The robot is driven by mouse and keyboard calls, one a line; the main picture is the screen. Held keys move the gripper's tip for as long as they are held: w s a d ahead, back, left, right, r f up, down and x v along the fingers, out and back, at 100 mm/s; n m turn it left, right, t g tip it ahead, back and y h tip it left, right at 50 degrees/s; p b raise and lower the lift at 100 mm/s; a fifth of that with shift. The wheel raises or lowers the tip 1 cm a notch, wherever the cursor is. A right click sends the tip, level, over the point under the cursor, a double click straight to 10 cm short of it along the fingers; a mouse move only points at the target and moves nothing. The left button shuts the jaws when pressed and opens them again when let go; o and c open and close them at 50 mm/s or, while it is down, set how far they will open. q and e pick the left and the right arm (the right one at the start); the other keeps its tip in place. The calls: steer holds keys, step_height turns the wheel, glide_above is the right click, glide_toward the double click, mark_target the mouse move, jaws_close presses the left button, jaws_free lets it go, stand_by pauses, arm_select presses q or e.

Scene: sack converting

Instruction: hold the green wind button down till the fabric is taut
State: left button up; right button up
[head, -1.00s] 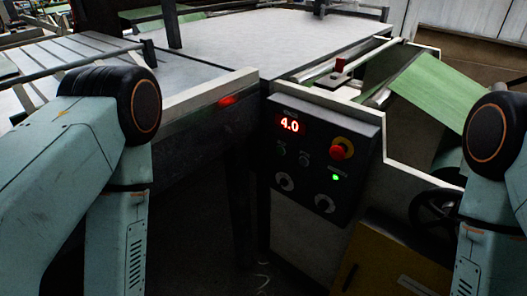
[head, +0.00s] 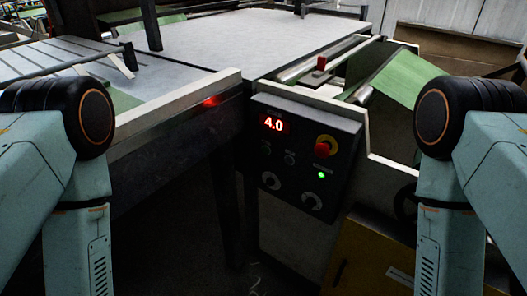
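A dark control panel (head: 305,150) is fixed to the machine's front near the middle of the head view. It has a lit red display reading 4.0 (head: 273,124), a red mushroom button on a yellow ring (head: 324,148), and a small glowing green light or button (head: 321,174). I cannot tell for sure which one is the wind button. Green fabric (head: 405,75) slopes at the right, behind the panel. My arm links show at both sides, but neither gripper is in view.
A wide pale table (head: 220,50) extends behind the panel. A slatted grey surface (head: 50,62) lies at the left, and a red light (head: 210,101) glows on the frame edge. A yellow-brown box (head: 368,262) stands below the panel at the right.

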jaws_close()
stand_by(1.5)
